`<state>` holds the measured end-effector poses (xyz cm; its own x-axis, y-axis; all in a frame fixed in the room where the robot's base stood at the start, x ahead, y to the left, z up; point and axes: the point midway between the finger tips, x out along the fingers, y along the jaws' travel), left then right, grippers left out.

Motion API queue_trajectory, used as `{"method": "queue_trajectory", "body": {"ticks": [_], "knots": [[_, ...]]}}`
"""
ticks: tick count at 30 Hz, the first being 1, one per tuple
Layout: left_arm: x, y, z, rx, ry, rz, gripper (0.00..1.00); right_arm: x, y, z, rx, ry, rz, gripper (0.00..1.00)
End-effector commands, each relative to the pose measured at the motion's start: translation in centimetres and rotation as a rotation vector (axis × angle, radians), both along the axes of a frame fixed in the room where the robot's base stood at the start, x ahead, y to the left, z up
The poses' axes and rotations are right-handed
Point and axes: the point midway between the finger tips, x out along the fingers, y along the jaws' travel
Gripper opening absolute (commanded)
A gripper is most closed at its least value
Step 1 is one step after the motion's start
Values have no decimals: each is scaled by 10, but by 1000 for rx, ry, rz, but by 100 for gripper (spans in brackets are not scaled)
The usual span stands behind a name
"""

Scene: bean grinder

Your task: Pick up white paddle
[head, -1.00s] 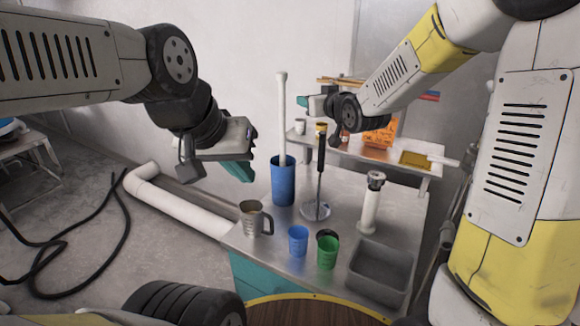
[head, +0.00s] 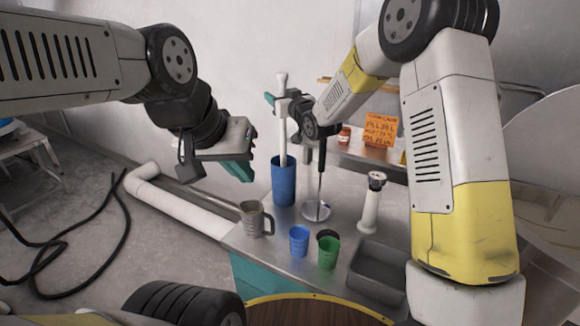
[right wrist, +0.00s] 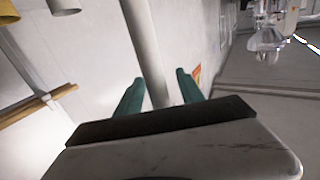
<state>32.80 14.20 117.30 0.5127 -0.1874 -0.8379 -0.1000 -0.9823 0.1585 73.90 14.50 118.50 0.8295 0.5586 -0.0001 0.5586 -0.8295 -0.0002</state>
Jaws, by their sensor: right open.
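The white paddle (head: 283,145) is a tall white stick standing upright in a blue cylinder (head: 284,182) on the metal table; its lower end is hidden inside. My right gripper (head: 277,100) is at the upper part of the paddle. In the right wrist view, the paddle (right wrist: 146,40) runs between the two teal fingers of the open right gripper (right wrist: 160,78), with gaps visible beside it. My left gripper (head: 245,158) hangs in the air left of the blue cylinder, away from the paddle; I cannot tell its opening.
On the table stand a metal mug (head: 252,218), a blue cup (head: 299,240), a green cup (head: 328,252), a black-handled tool (head: 321,180), a white cylindrical grinder (head: 371,205) and a grey bin (head: 377,272). An orange sign (head: 381,129) stands on the raised shelf behind.

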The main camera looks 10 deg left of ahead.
Motion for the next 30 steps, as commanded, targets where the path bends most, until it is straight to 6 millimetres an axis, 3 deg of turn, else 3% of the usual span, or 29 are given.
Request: {"method": "queue_trajectory", "body": {"ticks": [7, 14, 25, 30], "knots": [[0, 0, 0, 0, 0, 0, 0, 1, 1, 0, 0, 0, 0, 45], [0, 0, 0, 0, 0, 0, 0, 1, 1, 0, 0, 0, 0, 0], [0, 0, 0, 0, 0, 0, 0, 1, 1, 3, 2, -2, 0, 0], [0, 0, 0, 0, 0, 0, 0, 2, 1, 13, 3, -4, 0, 0]]}}
